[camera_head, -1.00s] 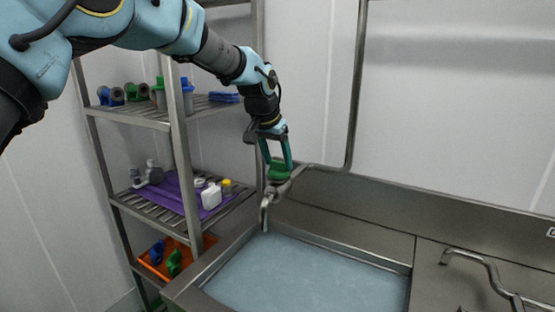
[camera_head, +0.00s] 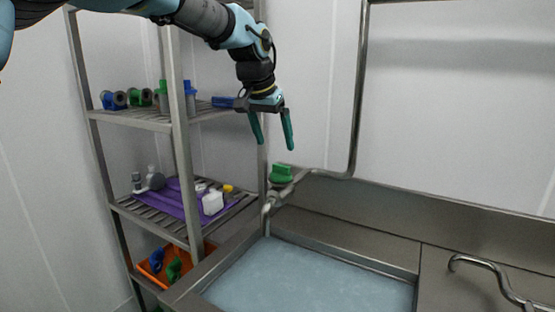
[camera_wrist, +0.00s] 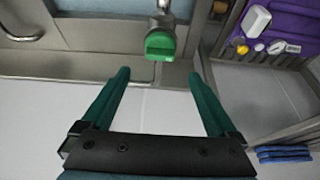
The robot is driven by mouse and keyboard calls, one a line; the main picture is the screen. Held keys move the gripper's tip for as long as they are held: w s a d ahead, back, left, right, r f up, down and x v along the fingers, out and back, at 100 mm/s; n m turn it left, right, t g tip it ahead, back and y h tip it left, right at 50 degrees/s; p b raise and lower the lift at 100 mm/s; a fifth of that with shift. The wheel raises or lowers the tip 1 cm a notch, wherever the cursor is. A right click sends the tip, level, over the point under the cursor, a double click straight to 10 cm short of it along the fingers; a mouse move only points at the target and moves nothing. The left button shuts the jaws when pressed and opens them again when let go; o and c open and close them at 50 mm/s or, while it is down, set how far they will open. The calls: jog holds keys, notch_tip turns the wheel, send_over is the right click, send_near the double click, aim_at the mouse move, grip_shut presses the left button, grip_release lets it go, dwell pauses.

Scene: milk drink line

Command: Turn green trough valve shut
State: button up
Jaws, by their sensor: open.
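The green trough valve (camera_head: 281,174) sits on the metal pipe and spout at the back left corner of the trough. In the wrist view the green valve handle (camera_wrist: 160,45) lies beyond the fingertips, roughly centred between them. My gripper (camera_head: 272,145) is open and empty above the valve, its two green fingers spread apart and not touching it. It also shows in the wrist view (camera_wrist: 160,75). The trough (camera_head: 310,276) is full of bluish water up near its rim. I cannot tell if any water runs from the spout (camera_head: 267,208).
A metal shelf rack (camera_head: 178,140) stands close on the left, holding valve parts, a purple mat (camera_head: 170,201) with bottles and an orange crate (camera_head: 150,275). A vertical pipe (camera_head: 358,90) rises behind the trough. A curved tap (camera_head: 490,270) is at the right.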

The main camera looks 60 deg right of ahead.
jog(key=shift+v, duration=1.45)
